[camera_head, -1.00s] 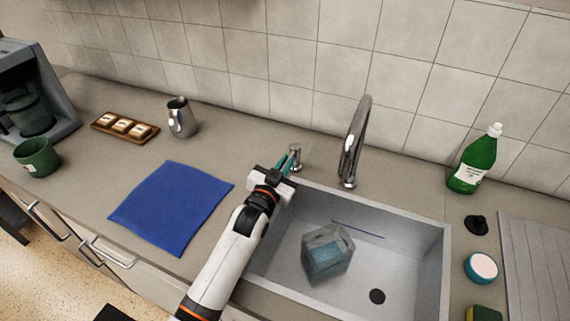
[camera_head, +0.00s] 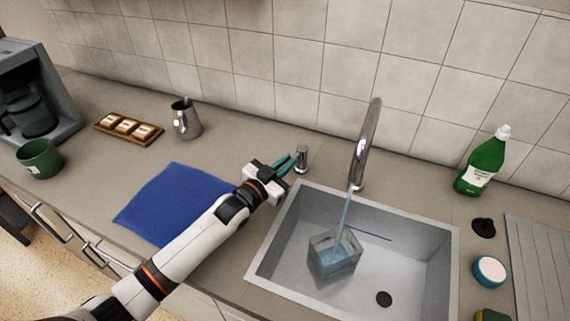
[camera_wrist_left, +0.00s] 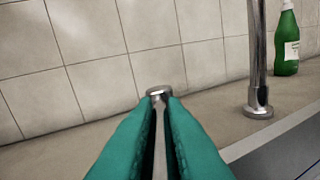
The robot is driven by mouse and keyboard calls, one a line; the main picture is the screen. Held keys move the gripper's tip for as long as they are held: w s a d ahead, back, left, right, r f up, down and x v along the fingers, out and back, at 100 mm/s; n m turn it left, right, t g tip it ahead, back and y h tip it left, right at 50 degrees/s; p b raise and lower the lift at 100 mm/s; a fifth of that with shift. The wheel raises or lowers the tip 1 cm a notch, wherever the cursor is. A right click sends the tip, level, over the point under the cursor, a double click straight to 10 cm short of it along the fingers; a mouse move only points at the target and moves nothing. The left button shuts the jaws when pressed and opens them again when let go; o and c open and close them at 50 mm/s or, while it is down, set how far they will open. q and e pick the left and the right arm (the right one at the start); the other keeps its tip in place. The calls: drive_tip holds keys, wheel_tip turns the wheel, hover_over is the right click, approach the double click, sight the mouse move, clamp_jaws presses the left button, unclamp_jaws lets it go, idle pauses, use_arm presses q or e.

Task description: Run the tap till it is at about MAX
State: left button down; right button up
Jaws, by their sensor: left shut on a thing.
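The chrome tap (camera_head: 367,150) stands behind the grey sink (camera_head: 452,265), and a stream of water (camera_head: 345,212) falls from its spout. The stream goes into a clear box-shaped container (camera_head: 333,260) in the sink, with bluish water in it. A MAX mark cannot be read; the exact water level is unclear. A dark blue line (camera_head: 372,234) shows in the sink beside the container. My left gripper (camera_head: 286,164) is shut on the small chrome tap handle (camera_head: 302,157). In the left wrist view its green fingers (camera_wrist_left: 160,125) hold the handle (camera_wrist_left: 159,92) on both sides. My right gripper is not in view.
A green bottle (camera_head: 482,165), black plug (camera_head: 484,227), blue-and-white round item (camera_head: 489,270) and sponge (camera_head: 491,315) lie right of the sink. The drain hole (camera_head: 384,299) is open. On the left are a blue cloth (camera_head: 165,205), metal jug (camera_head: 186,122), wooden tray (camera_head: 152,136) and green mug (camera_head: 38,158).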

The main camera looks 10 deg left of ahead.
use_arm(q)
drive_tip(key=shift+r, duration=0.1)
drive_tip(key=c, duration=1.5)
unclamp_jaws()
drive_tip(key=shift+s+a, duration=0.15)
drive_tip(key=shift+s, duration=0.05)
drive_tip(key=b+v, duration=0.1)
drive_tip(key=v, duration=1)
drive_tip(key=shift+s+b, duration=0.25)
drive_tip(key=shift+b, duration=0.05)
